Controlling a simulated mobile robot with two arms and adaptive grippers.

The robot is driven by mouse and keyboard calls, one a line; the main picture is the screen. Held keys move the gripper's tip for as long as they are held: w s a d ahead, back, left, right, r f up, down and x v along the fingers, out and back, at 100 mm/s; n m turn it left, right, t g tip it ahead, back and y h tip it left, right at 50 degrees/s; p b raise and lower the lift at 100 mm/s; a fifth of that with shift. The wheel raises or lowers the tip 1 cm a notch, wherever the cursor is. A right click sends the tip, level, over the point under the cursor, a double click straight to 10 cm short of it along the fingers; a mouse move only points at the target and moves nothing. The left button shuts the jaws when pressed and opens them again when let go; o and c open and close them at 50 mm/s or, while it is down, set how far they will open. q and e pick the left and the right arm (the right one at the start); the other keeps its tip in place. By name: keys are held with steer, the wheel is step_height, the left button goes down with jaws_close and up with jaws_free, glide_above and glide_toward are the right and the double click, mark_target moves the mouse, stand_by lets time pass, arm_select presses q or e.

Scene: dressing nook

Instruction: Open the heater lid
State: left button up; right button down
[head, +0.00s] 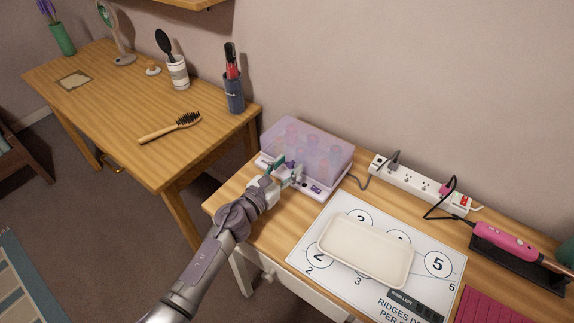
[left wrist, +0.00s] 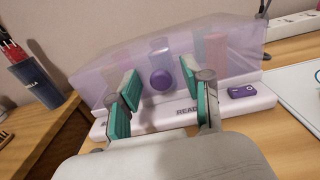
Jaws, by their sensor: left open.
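The heater (head: 318,188) has a pale base and a translucent purple lid (head: 308,144), which is shut over several coloured rollers. It stands at the back left of the near table. In the left wrist view the lid (left wrist: 225,48) fills the upper middle, with a round purple knob (left wrist: 161,80) low on its front. My left gripper (head: 285,170) is at the heater's front with its teal-padded fingers spread. In the left wrist view the open fingers (left wrist: 163,104) stand on either side of the knob, with nothing between them touching. My right gripper is not in view.
A cream tray (head: 366,250) lies on a numbered mat (head: 306,258) to the right. Behind are a power strip (head: 418,187) and a pink styling tool (head: 515,245). A dark brush cup (head: 234,94) and a hairbrush (head: 170,128) are on the left table.

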arm_select(q)
jaws_close()
steer(key=shift+r, duration=0.15)
